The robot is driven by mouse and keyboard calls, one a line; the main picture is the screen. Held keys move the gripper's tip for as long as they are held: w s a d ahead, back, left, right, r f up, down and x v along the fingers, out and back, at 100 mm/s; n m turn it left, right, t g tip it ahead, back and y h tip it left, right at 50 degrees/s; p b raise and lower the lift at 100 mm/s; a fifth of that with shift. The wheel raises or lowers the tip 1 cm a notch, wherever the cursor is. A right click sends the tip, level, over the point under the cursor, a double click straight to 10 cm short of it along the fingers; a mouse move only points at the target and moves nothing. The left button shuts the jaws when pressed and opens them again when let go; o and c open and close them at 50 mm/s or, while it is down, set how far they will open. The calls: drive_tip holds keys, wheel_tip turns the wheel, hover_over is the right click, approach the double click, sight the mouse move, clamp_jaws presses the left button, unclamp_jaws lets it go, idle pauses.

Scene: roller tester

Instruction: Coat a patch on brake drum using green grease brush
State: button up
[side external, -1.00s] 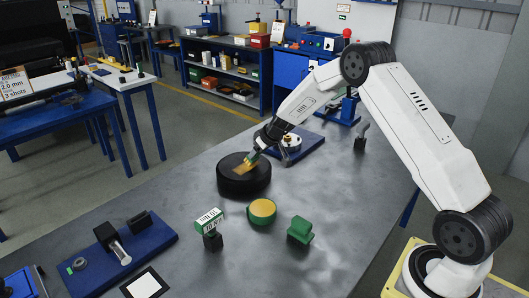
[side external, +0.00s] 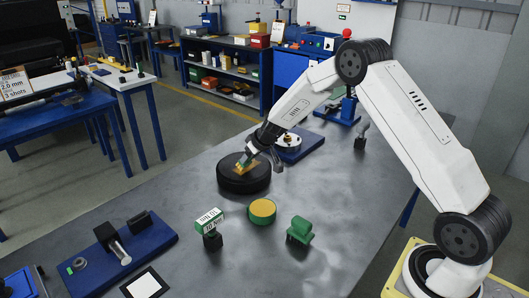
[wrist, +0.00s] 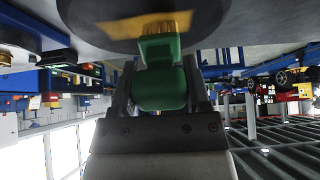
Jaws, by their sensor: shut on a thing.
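The black round brake drum (side external: 232,184) lies on the grey bench. My gripper (side external: 255,149) is above it, shut on the green grease brush (wrist: 160,85). In the wrist view the green handle sits between the fingers, and its yellow bristle end (wrist: 158,28) is at the drum face (wrist: 90,22). A yellow-orange patch (wrist: 112,28) shows on that face beside and behind the bristles. In the side view the brush tip is over the drum's top, partly hidden by my gripper. A round green tin with a yellow top (side external: 262,211) stands in front of the drum.
A green block (side external: 300,230) stands right of the tin. A labelled green-and-white box (side external: 209,219) and a small black stand (side external: 212,240) are left. A blue fixture (side external: 120,255) lies front left. A blue-based device (side external: 292,146) is behind the drum.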

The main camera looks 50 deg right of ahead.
drive_tip(key=shift+a, duration=0.25)
drive_tip(key=shift+a, duration=1.7)
wheel_tip(320, 180, up, 6)
idle(0.5)
drive_tip(key=shift+r, duration=1.5)
drive_tip(key=shift+d, duration=0.1)
